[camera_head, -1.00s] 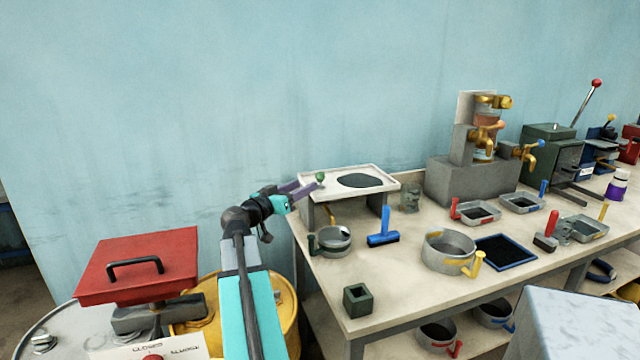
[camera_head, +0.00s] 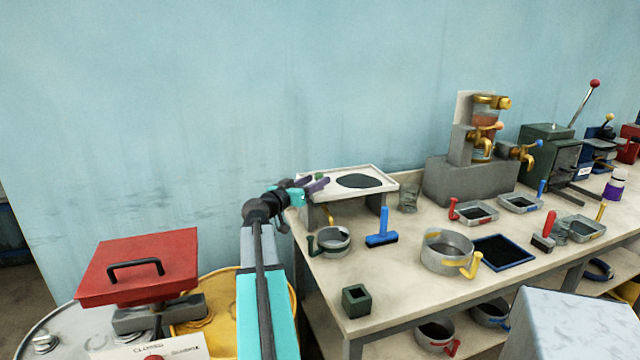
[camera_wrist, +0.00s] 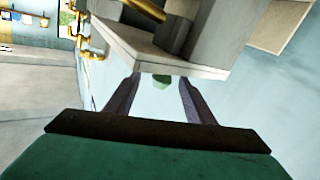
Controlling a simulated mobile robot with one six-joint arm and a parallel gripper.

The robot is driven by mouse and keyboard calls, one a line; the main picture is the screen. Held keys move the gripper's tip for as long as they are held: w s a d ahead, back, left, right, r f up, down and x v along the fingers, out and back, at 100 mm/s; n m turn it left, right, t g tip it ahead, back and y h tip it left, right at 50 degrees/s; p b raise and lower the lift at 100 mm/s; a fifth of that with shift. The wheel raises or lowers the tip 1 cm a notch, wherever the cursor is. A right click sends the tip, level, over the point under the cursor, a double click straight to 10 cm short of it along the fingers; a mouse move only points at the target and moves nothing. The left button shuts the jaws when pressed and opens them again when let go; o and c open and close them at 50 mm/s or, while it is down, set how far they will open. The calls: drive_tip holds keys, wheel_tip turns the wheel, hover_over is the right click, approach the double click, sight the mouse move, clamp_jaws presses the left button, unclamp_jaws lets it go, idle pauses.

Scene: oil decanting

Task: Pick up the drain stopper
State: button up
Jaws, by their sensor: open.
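The drain stopper, a small green knob (camera_head: 320,175), is at the left end of the white drain tray (camera_head: 376,171). In the head view it is partly hidden by my gripper (camera_head: 319,180). My gripper is open, with two purple fingers close to the knob. The gripper looks empty.
A dark oval opening (camera_head: 360,181) is in the tray. On the bench, a round pan (camera_head: 331,241), a blue squeegee (camera_head: 382,238) and a glass (camera_head: 409,198) stand close by. A red-lidded box (camera_head: 140,265) and a yellow drum (camera_head: 222,310) are at left. The bench front is partly clear.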

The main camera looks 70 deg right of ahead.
drive_tip(key=shift+x, duration=1.05)
drive_tip(key=shift+d, duration=0.1)
drive_tip(key=shift+w+r+p+x, duration=0.1)
drive_tip(key=shift+p+x, duration=0.4)
drive_tip(key=shift+x, duration=0.5)
drive_tip(key=shift+w+r+p+x, duration=0.1)
drive_tip(key=shift+p+x, duration=0.35)
drive_tip(key=shift+x, duration=0.5)
drive_tip(key=shift+s+d+f, duration=0.1)
drive_tip(key=shift+s+d, duration=0.1)
drive_tip(key=shift+d, duration=0.45)
drive_tip(key=c, duration=1.2)
